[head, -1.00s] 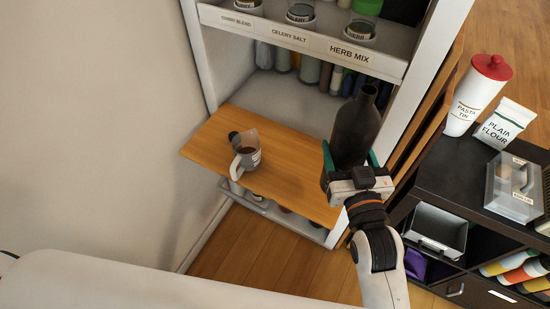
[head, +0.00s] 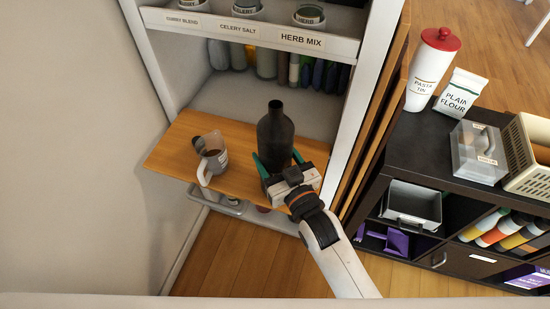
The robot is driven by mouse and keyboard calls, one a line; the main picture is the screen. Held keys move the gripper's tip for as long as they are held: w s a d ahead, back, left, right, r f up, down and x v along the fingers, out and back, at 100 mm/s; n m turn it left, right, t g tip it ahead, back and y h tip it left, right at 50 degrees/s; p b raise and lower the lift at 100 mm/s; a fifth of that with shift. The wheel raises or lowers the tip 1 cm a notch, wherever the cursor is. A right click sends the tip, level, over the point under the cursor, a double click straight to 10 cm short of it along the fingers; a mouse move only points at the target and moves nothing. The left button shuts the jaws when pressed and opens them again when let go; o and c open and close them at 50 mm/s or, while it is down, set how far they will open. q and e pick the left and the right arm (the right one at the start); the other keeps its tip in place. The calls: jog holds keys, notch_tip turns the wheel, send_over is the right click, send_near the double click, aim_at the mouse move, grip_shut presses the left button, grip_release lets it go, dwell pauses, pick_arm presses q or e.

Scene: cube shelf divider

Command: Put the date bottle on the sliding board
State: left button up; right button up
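The date bottle, a dark bottle with a narrow neck (head: 275,132), is upright over the right part of the sliding board (head: 228,137), a wooden board extending from the shelf unit. No label shows on it. My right gripper (head: 279,162) has its green fingers on both sides of the lower bottle and looks shut on it. The gripper hides the bottle's base, so I cannot tell whether it touches the board. My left gripper is not in view.
Labelled jars line the shelf above (head: 250,31). A dark cabinet (head: 411,150) at right bears a pasta tin (head: 426,77), flour (head: 459,93), a clear box (head: 479,153) and a basket (head: 530,160).

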jog(key=shift+f, duration=0.5)
jog(key=shift+f, duration=0.15)
jog(key=o, duration=1.7)
jog(key=shift+f, duration=0.1)
jog(key=shift+b+v, duration=0.85)
jog(key=shift+v, duration=5.2)
